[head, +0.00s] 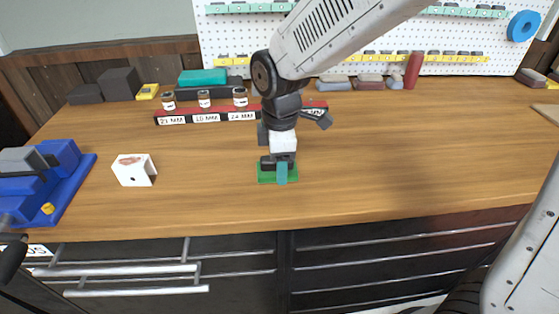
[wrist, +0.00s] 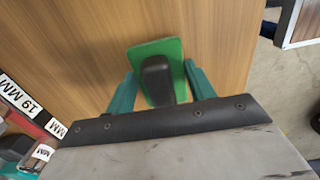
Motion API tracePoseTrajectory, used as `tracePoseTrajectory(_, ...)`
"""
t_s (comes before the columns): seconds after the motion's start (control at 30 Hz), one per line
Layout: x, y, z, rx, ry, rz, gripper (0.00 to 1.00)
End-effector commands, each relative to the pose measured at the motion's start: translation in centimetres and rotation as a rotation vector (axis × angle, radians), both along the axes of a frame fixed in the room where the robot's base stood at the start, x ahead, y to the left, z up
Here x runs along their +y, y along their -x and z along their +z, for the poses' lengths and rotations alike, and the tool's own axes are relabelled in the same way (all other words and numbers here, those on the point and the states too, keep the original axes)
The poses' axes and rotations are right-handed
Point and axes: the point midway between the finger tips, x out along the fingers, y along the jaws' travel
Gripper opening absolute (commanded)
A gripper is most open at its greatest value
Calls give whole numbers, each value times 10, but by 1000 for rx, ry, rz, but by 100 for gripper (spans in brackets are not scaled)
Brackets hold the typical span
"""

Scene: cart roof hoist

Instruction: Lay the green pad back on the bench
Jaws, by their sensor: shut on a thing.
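The green pad (head: 264,178) is a flat rectangle with a dark rounded knob (wrist: 157,80) on top. It is at the front middle of the wooden bench (head: 390,160), low at the bench top; I cannot tell whether it touches the wood. My gripper (head: 281,175) points down over the pad and is shut on it. In the wrist view the pad (wrist: 166,48) lies between the teal fingers, with the knob in the middle. In the head view the gripper hides part of the pad.
A white block (head: 133,170) and a blue vise-like fixture (head: 60,170) stand to the left. Behind is a red rack (head: 222,116) with labels and small jars. A pegboard (head: 400,40) stands at the back. The bench to the right is clear; its front edge is close.

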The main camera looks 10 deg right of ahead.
Motion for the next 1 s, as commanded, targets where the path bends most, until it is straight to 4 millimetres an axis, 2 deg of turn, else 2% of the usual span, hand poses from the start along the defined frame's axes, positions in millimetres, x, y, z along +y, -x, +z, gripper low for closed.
tracePoseTrajectory(0.03,0,0,-1,1,0,0,57)
tracePoseTrajectory(0.1,0,0,-1,0,0,0,76)
tracePoseTrajectory(0.47,0,0,4,-1,0,0,76)
tracePoseTrajectory(0.57,0,0,16,-3,-2,0,76)
tracePoseTrajectory(0.9,0,0,88,-3,-2,0,76)
tracePoseTrajectory(1.0,0,0,104,-3,-1,0,76)
